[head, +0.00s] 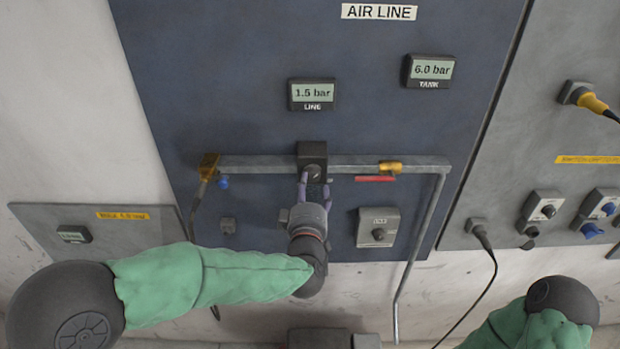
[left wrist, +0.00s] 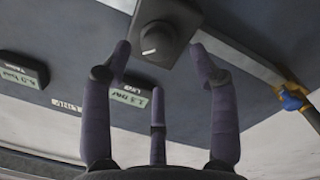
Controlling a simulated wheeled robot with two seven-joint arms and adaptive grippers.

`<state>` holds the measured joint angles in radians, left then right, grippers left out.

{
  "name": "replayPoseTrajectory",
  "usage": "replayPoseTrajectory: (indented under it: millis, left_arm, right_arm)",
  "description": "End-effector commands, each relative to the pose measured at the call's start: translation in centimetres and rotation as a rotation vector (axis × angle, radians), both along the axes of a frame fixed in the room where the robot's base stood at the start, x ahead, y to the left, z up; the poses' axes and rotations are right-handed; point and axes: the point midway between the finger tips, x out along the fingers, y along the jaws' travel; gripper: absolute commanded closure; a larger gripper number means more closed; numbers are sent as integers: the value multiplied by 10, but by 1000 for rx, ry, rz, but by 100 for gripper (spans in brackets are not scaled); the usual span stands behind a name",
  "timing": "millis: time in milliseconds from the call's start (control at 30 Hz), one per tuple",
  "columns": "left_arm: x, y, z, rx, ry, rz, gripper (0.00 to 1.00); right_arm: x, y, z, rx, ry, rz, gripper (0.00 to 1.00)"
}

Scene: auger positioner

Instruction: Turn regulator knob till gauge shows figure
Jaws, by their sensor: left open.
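The regulator knob (head: 314,173) is round and dark, on a black block (head: 312,154) in the grey pipe. In the left wrist view the knob (left wrist: 157,40) shows a white pointer mark. The LINE gauge (head: 312,92) reads 1.5 bar, and the TANK gauge (head: 430,70) reads 6.0 bar. My left gripper (head: 316,184) is open just in front of the knob. In the left wrist view its fingers (left wrist: 162,60) stand apart on either side of the knob, with no clear contact. My right gripper is out of view.
A pipe (head: 260,166) crosses the blue panel. A red-handled valve (head: 376,178) is right of the knob, and a grey box with a dark knob (head: 378,227) is below it. Switches and a yellow plug (head: 590,101) are on the right panel. A small panel (head: 90,228) is at left.

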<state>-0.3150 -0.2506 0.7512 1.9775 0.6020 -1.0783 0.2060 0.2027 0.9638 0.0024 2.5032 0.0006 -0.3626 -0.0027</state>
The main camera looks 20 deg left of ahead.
Motion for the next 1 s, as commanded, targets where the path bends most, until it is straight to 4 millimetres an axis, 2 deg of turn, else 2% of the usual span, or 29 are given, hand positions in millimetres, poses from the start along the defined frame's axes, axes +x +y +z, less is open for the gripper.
replayPoseTrajectory:
  millis: [100, 300, 700, 900, 1000]
  left_arm:
    - [19, 5, 0, 1, 1, 2, 40]
    - [38, 9, 1, 0, -1, 1, 40]
    - [44, 10, 0, 0, -1, -1, 40]
    - [44, 10, 1, 0, -1, 0, 96]
    - [44, 10, 1, 0, -1, 0, 96]
  right_arm:
    - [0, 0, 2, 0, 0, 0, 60]
    - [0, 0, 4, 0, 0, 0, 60]
    - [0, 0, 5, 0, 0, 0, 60]
    - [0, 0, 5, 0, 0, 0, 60]
    - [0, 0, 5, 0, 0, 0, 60]
